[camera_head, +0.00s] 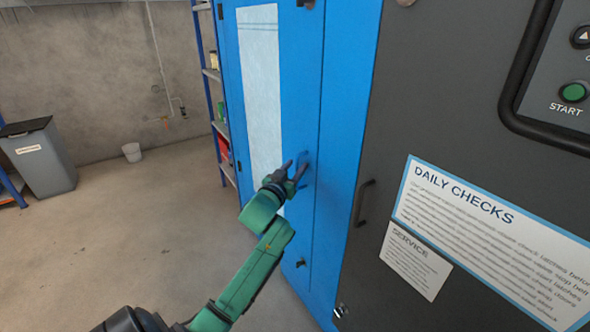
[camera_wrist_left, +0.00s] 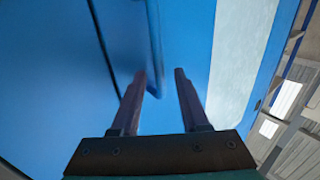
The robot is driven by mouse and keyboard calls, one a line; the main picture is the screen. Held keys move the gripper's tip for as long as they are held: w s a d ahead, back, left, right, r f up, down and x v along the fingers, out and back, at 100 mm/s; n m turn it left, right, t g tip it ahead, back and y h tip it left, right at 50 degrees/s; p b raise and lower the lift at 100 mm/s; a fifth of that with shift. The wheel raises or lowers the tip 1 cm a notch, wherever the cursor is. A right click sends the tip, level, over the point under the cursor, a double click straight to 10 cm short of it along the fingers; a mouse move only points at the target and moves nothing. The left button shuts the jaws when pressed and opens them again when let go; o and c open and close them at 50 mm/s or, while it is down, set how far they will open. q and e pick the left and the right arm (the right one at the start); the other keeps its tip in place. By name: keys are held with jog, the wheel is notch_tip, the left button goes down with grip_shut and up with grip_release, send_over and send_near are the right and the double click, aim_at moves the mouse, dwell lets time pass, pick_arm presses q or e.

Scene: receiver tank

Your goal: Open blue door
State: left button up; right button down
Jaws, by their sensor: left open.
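The blue door (camera_head: 300,75) with a long pale panel stands in the middle of the head view. It fills much of the left wrist view (camera_wrist_left: 50,90). A blue handle bar (camera_wrist_left: 155,45) sticks out from it in the left wrist view. My left gripper (camera_head: 298,162) is open at the door's front, near its right edge. In the left wrist view its two fingers (camera_wrist_left: 160,74) point at the door, with the lower end of the bar between their tips. I cannot tell whether they touch it. The door looks shut. My right gripper is not in view.
A dark cabinet front (camera_head: 440,110) with a black handle (camera_head: 362,203) and a daily checks sign (camera_head: 490,240) stands at right. A blue shelf rack (camera_head: 212,75) is behind the door's left side. The floor at left is clear.

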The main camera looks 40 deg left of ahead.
pick_arm(q)
jog(key=shift+c, duration=0.3)
grip_shut()
dwell(1.1)
